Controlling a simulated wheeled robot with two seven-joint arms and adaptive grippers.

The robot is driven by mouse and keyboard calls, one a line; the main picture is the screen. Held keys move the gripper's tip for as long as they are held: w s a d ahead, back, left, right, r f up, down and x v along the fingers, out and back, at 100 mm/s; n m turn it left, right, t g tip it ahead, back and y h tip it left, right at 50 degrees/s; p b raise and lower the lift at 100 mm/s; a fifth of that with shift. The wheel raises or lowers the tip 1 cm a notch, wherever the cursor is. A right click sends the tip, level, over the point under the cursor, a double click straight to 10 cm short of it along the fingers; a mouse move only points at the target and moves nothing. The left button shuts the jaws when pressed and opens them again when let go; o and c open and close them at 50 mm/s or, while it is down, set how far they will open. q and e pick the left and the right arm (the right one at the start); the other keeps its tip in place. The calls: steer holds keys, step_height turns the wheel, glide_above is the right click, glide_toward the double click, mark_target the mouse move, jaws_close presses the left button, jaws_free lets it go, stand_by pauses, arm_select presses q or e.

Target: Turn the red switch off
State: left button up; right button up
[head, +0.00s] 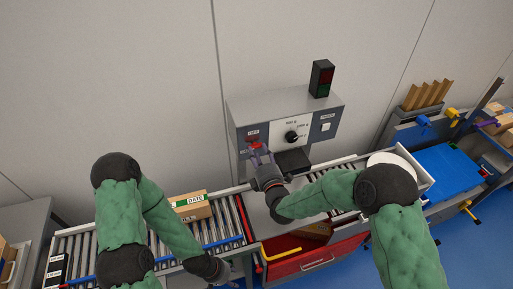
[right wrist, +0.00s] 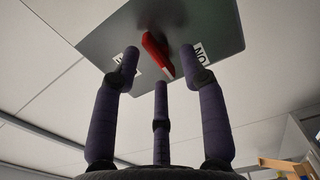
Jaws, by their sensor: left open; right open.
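The red switch (right wrist: 158,55) is a narrow red lever on a grey panel in the right wrist view, slanting between two white labels. The label on the right reads ON upside down; the left label is partly hidden by a finger. My right gripper (right wrist: 160,70) is open, its fingers spread on both sides of and below the switch. I cannot tell whether a finger touches it. In the head view the right gripper (head: 258,155) is at the left part of the grey control box (head: 285,104) and mostly covers the switch. My left gripper (head: 232,281) is low, by the conveyor's front edge, partly cut off.
The box also has a black dial (head: 291,136) and a signal light (head: 321,78) on top. A cardboard box (head: 192,206) lies on the roller conveyor (head: 80,246). A red drawer (head: 315,262) stands open below. A blue bin (head: 449,170) is at right.

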mark_target(255, 145)
steer(key=shift+x, duration=1.15)
jaws_close()
steer(key=shift+f, duration=0.1)
